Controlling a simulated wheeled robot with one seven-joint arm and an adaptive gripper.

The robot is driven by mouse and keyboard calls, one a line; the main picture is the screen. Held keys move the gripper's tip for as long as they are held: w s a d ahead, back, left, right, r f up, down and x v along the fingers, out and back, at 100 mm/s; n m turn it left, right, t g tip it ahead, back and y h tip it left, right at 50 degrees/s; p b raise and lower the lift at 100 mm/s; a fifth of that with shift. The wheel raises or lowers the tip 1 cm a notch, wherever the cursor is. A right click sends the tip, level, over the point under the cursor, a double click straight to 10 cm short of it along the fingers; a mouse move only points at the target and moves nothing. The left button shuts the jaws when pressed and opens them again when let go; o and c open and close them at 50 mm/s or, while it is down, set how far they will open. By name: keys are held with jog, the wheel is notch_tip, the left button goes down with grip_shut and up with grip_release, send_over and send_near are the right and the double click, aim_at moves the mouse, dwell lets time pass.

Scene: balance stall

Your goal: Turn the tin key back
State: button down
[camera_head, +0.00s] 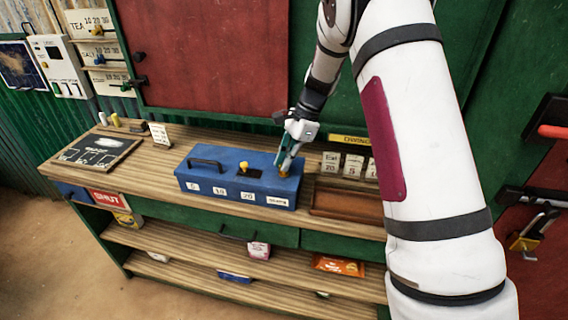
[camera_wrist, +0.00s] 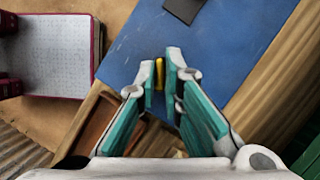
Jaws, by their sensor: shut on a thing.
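The blue tin (camera_head: 238,180) stands on the wooden counter, with a dark handle on its lid and number labels along its front. The tin key (camera_head: 284,174) is a small yellow piece at the right end of the lid. My gripper (camera_head: 287,163) is over that end, its fingers pointing down. In the wrist view, the yellow key (camera_wrist: 159,74) stands between the fingertips of my gripper (camera_wrist: 163,72), which are shut on it. The blue lid (camera_wrist: 215,45) fills the top of that view. The fingers hide part of the key.
A brown tray (camera_head: 345,206) and white price cards (camera_head: 353,167) are right of the tin. A chalkboard (camera_head: 97,151) lies at the left; the counter between is mostly clear.

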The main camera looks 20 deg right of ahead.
jog(key=n+b, duration=0.1)
jog(key=n, duration=0.1)
jog(key=n+g+b, duration=0.2)
jog(key=n, duration=0.1)
jog(key=shift+w+f+n+h, duration=0.1)
jog(key=shift+w+n+h, duration=0.2)
jog(key=shift+h, duration=0.1)
jog(key=n+b, duration=0.1)
jog(key=n, duration=0.1)
jog(key=n+g+h+b, duration=0.1)
jog(key=n, duration=0.2)
jog(key=shift+a+h, duration=0.15)
jog(key=shift+h, duration=0.15)
jog(key=shift+n, duration=0.4)
jog(key=c, duration=1.7)
grip_release()
